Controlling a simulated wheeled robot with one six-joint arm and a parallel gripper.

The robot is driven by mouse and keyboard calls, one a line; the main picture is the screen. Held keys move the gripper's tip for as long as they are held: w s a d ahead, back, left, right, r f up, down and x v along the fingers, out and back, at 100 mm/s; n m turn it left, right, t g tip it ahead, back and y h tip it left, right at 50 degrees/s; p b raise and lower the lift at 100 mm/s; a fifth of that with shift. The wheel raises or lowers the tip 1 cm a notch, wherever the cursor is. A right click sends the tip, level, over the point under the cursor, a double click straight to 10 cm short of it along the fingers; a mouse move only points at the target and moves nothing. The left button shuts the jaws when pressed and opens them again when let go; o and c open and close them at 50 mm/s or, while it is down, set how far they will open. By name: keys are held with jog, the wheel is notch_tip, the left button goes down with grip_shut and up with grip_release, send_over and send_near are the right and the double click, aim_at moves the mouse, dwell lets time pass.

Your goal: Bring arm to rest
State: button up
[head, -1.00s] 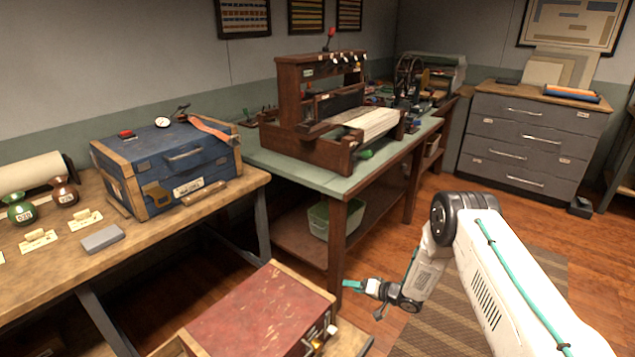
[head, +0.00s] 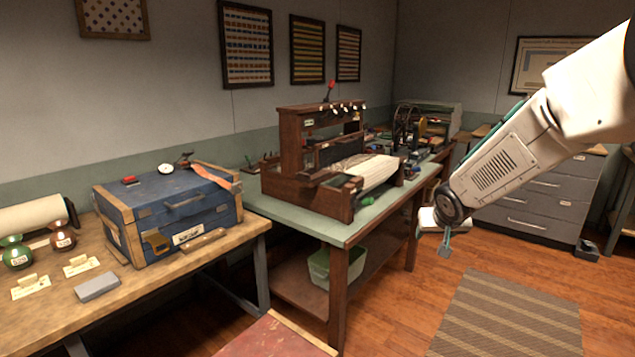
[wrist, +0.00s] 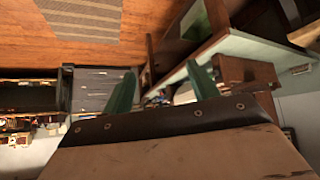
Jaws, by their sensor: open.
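My white arm comes in from the upper right of the head view and slopes down to the left. My gripper (head: 445,243) is at its lower end, beside the right side of the green-topped bench (head: 300,220) and over the floor. It is small there and partly hidden by my arm. In the wrist view my gripper (wrist: 161,78) shows two green fingers spread apart with nothing between them. A tan surface with a dark riveted band (wrist: 170,150) fills the bottom of the wrist view; I cannot tell what it is.
A wooden loom (head: 310,170) stands on the green-topped bench. A blue chest (head: 170,215) sits on the left table (head: 150,290). A red-topped box (head: 275,338) is at the bottom. Grey drawers (head: 540,205) stand behind my arm. A striped rug (head: 510,315) lies on open floor.

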jog(key=s+r+g, duration=0.2)
jog(key=s+r, duration=0.2)
jog(key=s, duration=0.7)
jog(key=s+r+g, duration=0.1)
jog(key=s+r, duration=0.4)
jog(key=s, duration=0.6)
jog(key=s+a+g, duration=0.1)
jog(key=s+g, duration=0.1)
jog(key=s, duration=0.8)
jog(key=s+a+n+g+y, duration=0.1)
jog(key=s+a, duration=0.1)
jog(key=s, duration=0.9)
jog(key=shift+s+f+g, duration=0.2)
jog(key=shift+f+g, duration=0.2)
